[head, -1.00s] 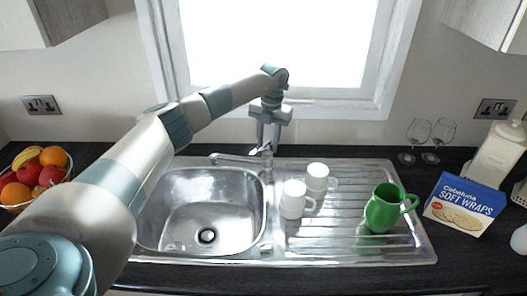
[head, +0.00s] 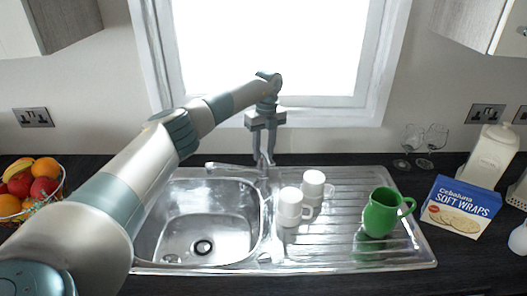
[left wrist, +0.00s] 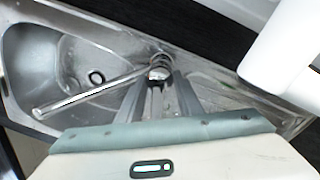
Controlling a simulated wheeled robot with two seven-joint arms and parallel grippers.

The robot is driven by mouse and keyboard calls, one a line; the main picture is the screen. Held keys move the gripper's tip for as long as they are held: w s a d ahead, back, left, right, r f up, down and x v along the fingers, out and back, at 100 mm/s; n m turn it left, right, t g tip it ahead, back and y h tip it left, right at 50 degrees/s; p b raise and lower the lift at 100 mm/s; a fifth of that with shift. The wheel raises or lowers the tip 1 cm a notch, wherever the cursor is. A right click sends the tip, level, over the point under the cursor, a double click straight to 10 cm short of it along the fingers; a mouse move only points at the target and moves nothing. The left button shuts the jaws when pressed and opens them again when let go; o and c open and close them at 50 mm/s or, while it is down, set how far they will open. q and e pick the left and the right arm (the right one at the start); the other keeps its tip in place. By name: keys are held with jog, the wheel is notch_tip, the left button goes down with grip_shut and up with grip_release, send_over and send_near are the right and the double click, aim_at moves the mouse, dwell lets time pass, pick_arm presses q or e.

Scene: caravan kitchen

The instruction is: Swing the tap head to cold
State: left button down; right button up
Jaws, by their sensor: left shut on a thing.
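The chrome tap stands at the back of the steel sink, with its spout (head: 230,168) reaching left over the bowl. In the left wrist view the spout (left wrist: 90,95) runs to the lower left from the tap head (left wrist: 159,71). My left gripper (head: 264,160) comes down from above at the tap, its fingers shut on the tap head. In the left wrist view its fingertips (left wrist: 158,82) lie on either side of the head, which they partly hide. Any hot or cold mark is too small to see. My right gripper is not in view.
Two white mugs (head: 290,208) (head: 313,184) and a green jug (head: 380,213) stand on the drainer (head: 340,240). A wraps box (head: 460,207) and two glasses (head: 436,137) are to the right. A fruit basket (head: 58,192) is at the left. The window is close behind the tap.

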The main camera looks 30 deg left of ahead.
pick_arm(q)
jog(key=shift+w+r+n, duration=0.1)
jog(key=shift+n, duration=0.6)
jog(key=c, duration=1.3)
grip_release()
jog(key=shift+o, duration=0.2)
